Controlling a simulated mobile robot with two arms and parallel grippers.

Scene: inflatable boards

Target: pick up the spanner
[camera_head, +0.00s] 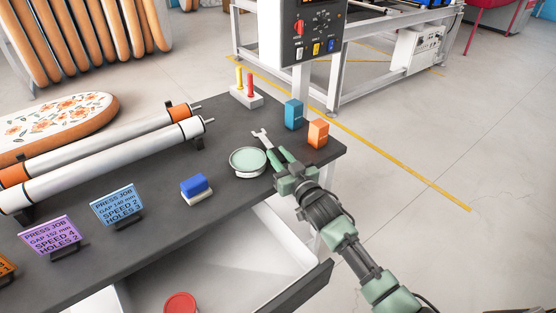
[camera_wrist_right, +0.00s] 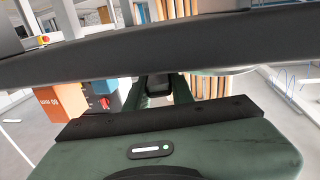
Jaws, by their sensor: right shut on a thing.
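The spanner (camera_head: 261,138) is light grey, and its open-jawed head shows on the dark table at the right end, just past my fingertips. My right gripper (camera_head: 277,156) is shut on the spanner, low at the tabletop. Its fingers hide the rest of the spanner. In the right wrist view the green fingers (camera_wrist_right: 159,88) show below a dark grey band; the spanner cannot be made out clearly there. My left gripper is not in view.
A pale green round tin (camera_head: 247,161) stands just left of my right gripper. An orange box (camera_head: 318,133) and a blue box (camera_head: 293,114) stand to its right and behind. An open drawer (camera_head: 230,262) juts out below the table (camera_head: 160,235).

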